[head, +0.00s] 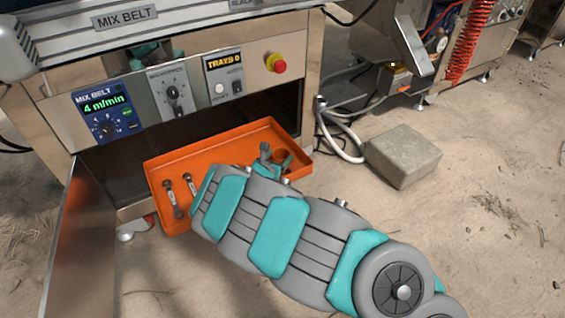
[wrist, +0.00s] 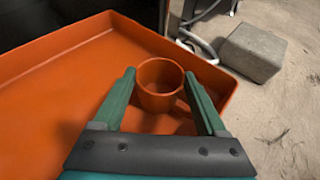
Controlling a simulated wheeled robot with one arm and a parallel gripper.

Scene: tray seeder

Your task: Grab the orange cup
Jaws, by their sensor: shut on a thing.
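The orange cup (wrist: 160,98) sits at the right end of the orange tray (wrist: 55,70), with its open top facing up. In the wrist view my gripper (wrist: 159,76) has one green finger on each side of the cup, and it is shut on the cup. In the head view the cup (head: 280,155) is small and partly hidden by my gripper (head: 274,159). The cup appears to be still in or just over the tray; I cannot tell whether its base touches the floor of the tray.
Two small metal tools (head: 174,199) lie in the left part of the tray. The machine panel (head: 180,92) with knobs and a red stop button (head: 276,63) stands behind it. A grey block (head: 403,156) and cables (head: 345,140) lie to the right. The sandy ground on the right is mostly clear.

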